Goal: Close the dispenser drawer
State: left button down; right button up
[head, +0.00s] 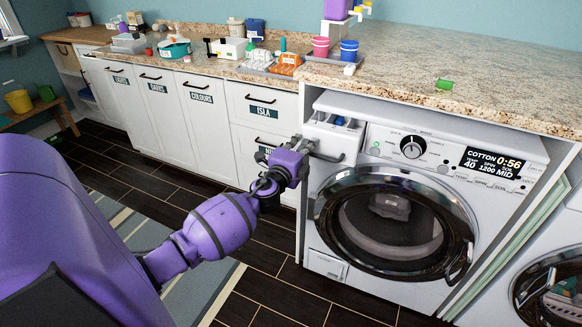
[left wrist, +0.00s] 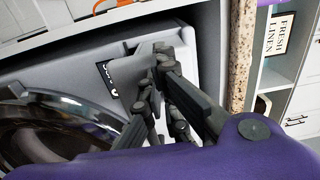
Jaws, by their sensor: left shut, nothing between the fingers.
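The dispenser drawer (head: 333,137) is at the upper left of the white washing machine (head: 385,140). It stands out from the machine's front, and its compartments show from above with blue and white parts inside. A grey handle (head: 329,158) runs along its front. My left gripper (head: 304,144) is shut and empty at the left end of the drawer's front, close to the handle; I cannot tell whether it touches. In the left wrist view the dark fingers (left wrist: 158,62) are together in front of a pale grey-white surface, and they hide part of it.
The granite counter (head: 480,75) overhangs the machine. White cabinets (head: 205,105) stand to the left, with handles sticking out. The round machine door (head: 395,222) is shut below the drawer. Cups (head: 348,50) and a tray of bottles stand above. Dark floor lies in front.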

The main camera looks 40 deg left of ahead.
pick_arm(q)
jog(key=b+x, duration=0.2)
jog(key=x, duration=0.6)
jog(key=shift+f, duration=0.2)
jog(key=shift+w+a+b, duration=0.1)
jog(key=shift+w+b, duration=0.25)
jog(key=shift+w, duration=0.2)
jog(key=shift+r, duration=0.25)
jog(key=shift+w+r, duration=0.1)
jog(key=shift+r, duration=0.05)
